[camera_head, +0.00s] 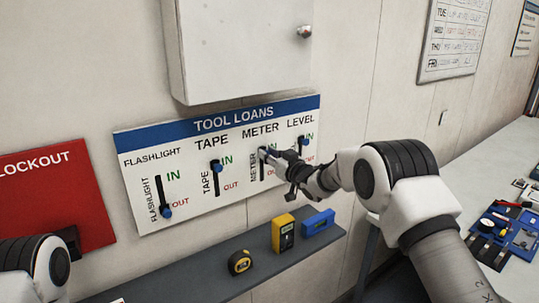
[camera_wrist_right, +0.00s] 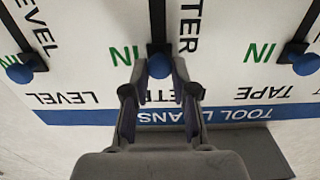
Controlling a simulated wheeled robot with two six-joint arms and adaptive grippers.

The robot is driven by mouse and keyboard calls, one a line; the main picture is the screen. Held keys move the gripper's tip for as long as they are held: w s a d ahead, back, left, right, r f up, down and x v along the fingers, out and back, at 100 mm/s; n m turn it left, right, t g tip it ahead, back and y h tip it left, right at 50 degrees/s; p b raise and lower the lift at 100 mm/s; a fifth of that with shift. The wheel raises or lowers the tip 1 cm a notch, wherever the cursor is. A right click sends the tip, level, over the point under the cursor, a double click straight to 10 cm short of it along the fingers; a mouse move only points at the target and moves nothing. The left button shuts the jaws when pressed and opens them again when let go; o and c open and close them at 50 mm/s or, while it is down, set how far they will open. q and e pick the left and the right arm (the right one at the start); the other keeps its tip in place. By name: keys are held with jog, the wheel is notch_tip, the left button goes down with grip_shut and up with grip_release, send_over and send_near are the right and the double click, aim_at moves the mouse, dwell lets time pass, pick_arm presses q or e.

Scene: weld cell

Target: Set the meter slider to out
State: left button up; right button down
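The tool loans board (camera_head: 190,142) hangs on the wall with several vertical slider slots. The meter slider's blue knob (camera_head: 264,150) is at the upper end of its slot, by IN. In the right wrist view the meter knob (camera_wrist_right: 158,66) shows beside its IN label, between the tips of my right gripper (camera_wrist_right: 159,76). The fingers stand apart on both sides of the knob; whether they touch it I cannot tell. In the head view my right gripper (camera_head: 283,166) reaches the board from the right and partly covers the meter slot. My left gripper is not visible.
The tape knob (camera_head: 215,163) and level knob (camera_head: 303,141) are at IN; the flashlight knob (camera_head: 165,211) is at OUT. A shelf (camera_head: 210,279) below holds a tape measure (camera_head: 240,262), a yellow meter (camera_head: 283,233) and a blue level (camera_head: 318,222). A cabinet (camera_head: 240,45) hangs above.

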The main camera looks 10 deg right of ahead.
notch_tip(320, 180, down, 5)
jog(key=b, duration=0.4)
jog(key=shift+r, duration=0.2)
jog(key=c, duration=1)
grip_release()
jog(key=shift+o, duration=0.2)
jog(key=shift+w+a+f, duration=0.2)
jog(key=shift+w+f, duration=0.05)
jog(key=shift+w, duration=0.1)
send_near(261, 164)
jog(key=v, duration=0.5)
jog(key=shift+s+d, duration=0.2)
jog(key=shift+s, duration=0.1)
jog(key=shift+f, duration=0.1)
